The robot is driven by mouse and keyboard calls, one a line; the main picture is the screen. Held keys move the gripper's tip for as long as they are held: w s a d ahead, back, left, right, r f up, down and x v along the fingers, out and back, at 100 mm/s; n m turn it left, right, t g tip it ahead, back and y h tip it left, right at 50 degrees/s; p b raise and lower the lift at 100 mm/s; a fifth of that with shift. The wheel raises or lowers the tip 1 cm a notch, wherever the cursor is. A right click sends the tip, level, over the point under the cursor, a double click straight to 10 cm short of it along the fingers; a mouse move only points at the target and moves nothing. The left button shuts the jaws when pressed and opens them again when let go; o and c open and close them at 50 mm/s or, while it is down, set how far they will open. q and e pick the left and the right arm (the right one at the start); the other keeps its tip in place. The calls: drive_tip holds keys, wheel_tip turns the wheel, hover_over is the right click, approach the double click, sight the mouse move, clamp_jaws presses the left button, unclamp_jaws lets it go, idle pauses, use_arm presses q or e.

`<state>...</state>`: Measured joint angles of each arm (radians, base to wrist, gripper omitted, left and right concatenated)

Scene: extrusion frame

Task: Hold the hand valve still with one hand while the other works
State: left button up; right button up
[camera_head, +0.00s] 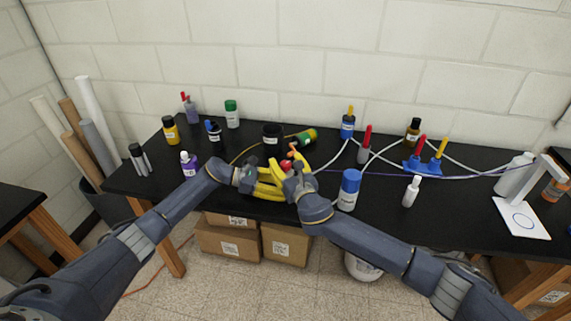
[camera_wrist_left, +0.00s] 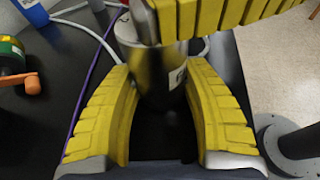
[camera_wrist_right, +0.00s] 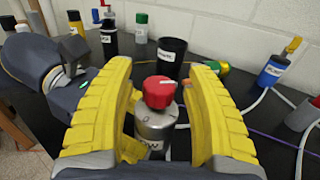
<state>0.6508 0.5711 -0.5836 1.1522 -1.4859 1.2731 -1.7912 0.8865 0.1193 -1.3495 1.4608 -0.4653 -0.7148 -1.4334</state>
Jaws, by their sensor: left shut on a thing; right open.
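The hand valve is a metal cylinder with a red knob (camera_head: 285,165) on top, upright on the black bench near its front edge. My left gripper (camera_head: 268,184) is shut on the metal body; the left wrist view shows the body (camera_wrist_left: 152,75) between its yellow fingers. My right gripper (camera_head: 296,177) is open above the valve. In the right wrist view the red knob (camera_wrist_right: 158,92) sits between its spread fingers, with gaps on both sides. Part of the valve's label shows below the knob. In the head view the grippers hide most of the body.
A black cup (camera_head: 272,133) and a green-and-yellow fitting (camera_head: 303,138) with an orange handle stand just behind. A blue-and-white bottle (camera_head: 349,190) is close on the right. White tubes and a purple cable cross the bench (camera_head: 470,200). Several bottles stand at left.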

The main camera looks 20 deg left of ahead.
drive_tip(key=shift+c, duration=0.2)
clamp_jaws()
drive_tip(key=shift+s+m+t+h, duration=0.1)
drive_tip(key=shift+m+t+h, duration=0.2)
drive_tip(key=shift+h, duration=0.1)
drive_tip(key=m+t+h, duration=0.1)
drive_tip(key=m+h, duration=0.1)
drive_tip(key=h, duration=0.1)
drive_tip(key=shift+a+t, duration=0.1)
drive_tip(key=shift+t, duration=0.2)
drive_tip(key=shift+m+t+h, duration=0.6)
drive_tip(key=shift+m+h, duration=1.1)
drive_tip(key=shift+h, duration=1)
drive_tip(key=shift+o, duration=0.2)
unclamp_jaws()
